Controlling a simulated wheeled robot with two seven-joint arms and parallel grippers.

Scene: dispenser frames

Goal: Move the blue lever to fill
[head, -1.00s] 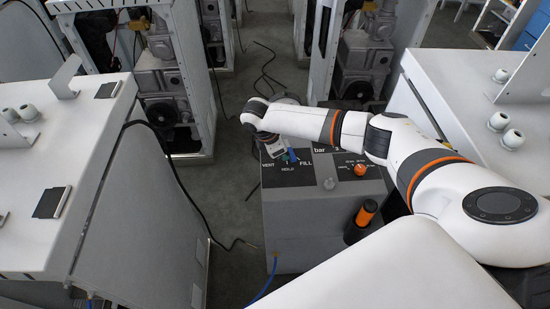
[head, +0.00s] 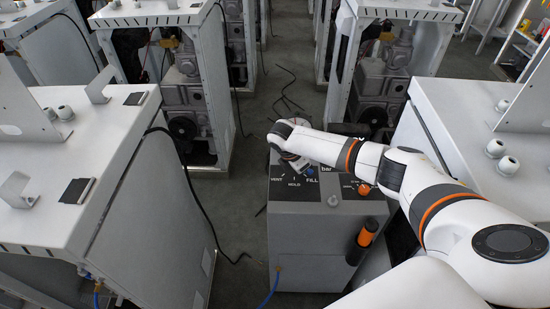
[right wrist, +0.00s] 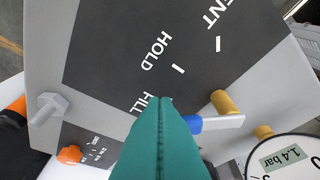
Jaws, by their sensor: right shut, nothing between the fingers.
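The blue lever (right wrist: 194,124) has a blue tip and a pale shaft. In the right wrist view it lies just right of my right gripper's fingers; I cannot tell whether they touch. In the head view its blue tip (head: 311,170) shows just above the FILL label (head: 311,182). The dark panel (right wrist: 120,50) carries the VENT, HOLD and FILL labels; any mark beyond FILL is hidden by the fingers. My right gripper (right wrist: 165,104) has green fingers, shut and empty, over the panel near FILL. My left gripper is in neither view.
A round gauge (right wrist: 290,160) reading about 1.4 bar and a brass fitting (right wrist: 224,102) sit beside the lever. White cabinets (head: 85,130) flank the grey dispenser box (head: 315,240).

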